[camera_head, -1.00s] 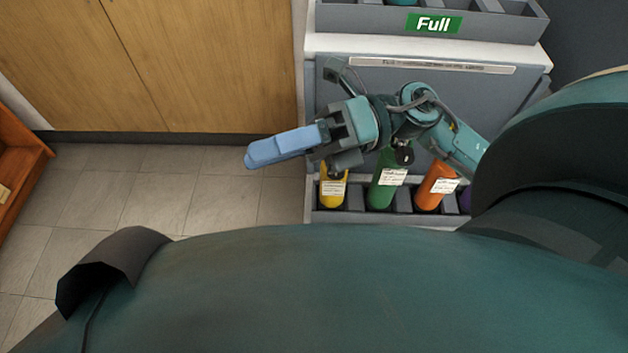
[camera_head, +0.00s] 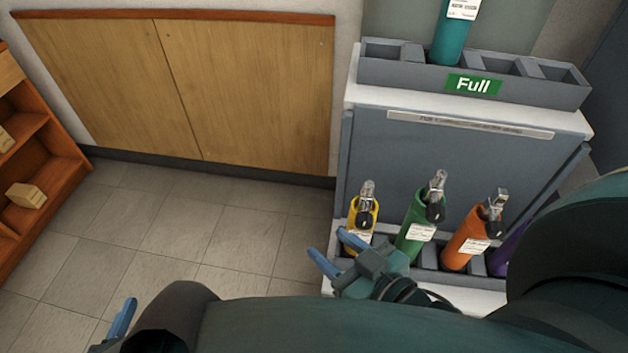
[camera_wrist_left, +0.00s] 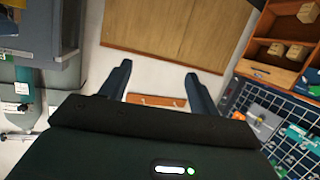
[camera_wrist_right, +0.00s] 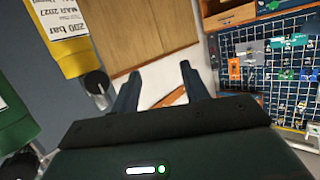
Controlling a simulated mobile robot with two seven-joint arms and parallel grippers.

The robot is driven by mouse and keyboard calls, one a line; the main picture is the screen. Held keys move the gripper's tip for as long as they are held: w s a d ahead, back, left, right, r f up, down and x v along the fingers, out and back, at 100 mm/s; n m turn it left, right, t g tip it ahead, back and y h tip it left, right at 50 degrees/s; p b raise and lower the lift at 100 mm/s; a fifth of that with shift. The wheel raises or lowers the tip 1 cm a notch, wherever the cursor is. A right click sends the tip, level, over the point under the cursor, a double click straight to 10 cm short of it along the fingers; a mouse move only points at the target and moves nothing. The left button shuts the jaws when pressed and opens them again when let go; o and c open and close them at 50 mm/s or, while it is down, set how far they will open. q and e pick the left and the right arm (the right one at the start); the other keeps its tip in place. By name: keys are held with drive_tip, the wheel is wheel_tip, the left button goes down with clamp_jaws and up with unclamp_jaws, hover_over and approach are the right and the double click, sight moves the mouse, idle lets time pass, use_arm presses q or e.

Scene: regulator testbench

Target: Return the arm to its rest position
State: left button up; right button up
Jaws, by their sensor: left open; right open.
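My right gripper (camera_head: 338,254) is open and empty, low in the head view, in front of the lower rack by the yellow cylinder (camera_head: 362,222). Its two fingers also show apart, with nothing between them, in the right wrist view (camera_wrist_right: 158,88). The yellow cylinder (camera_wrist_right: 62,35) appears at the left of that view. My left gripper (camera_head: 122,318) shows only partly at the bottom left of the head view. In the left wrist view (camera_wrist_left: 155,82) its fingers are apart and empty.
A green cylinder (camera_head: 418,222), an orange cylinder (camera_head: 468,240) and a partly hidden purple cylinder (camera_head: 506,254) stand in the lower rack. A teal cylinder (camera_head: 450,38) stands in the rack labelled Full (camera_head: 385,70). The tiled floor (camera_head: 200,230) at left is clear.

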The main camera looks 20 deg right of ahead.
use_arm(q)
drive_tip(key=r+g+p, duration=0.1)
drive_tip(key=p, duration=0.5)
drive_tip(key=r+g+p, duration=0.1)
drive_tip(key=r+p, duration=0.1)
drive_tip(key=p, duration=0.4)
drive_tip(key=r+g+y+p, duration=0.1)
drive_tip(key=r+p, duration=0.1)
drive_tip(key=p, duration=0.5)
drive_tip(key=shift+w+r, duration=0.1)
drive_tip(key=shift+w, duration=0.15)
use_arm(e)
drive_tip(key=r+g, duration=0.2)
drive_tip(key=r, duration=0.1)
drive_tip(key=r+g+h, duration=0.1)
drive_tip(key=r, duration=0.1)
drive_tip(key=shift+w+r+g, duration=0.1)
drive_tip(key=shift+w+g, duration=0.15)
drive_tip(key=shift+g, duration=0.05)
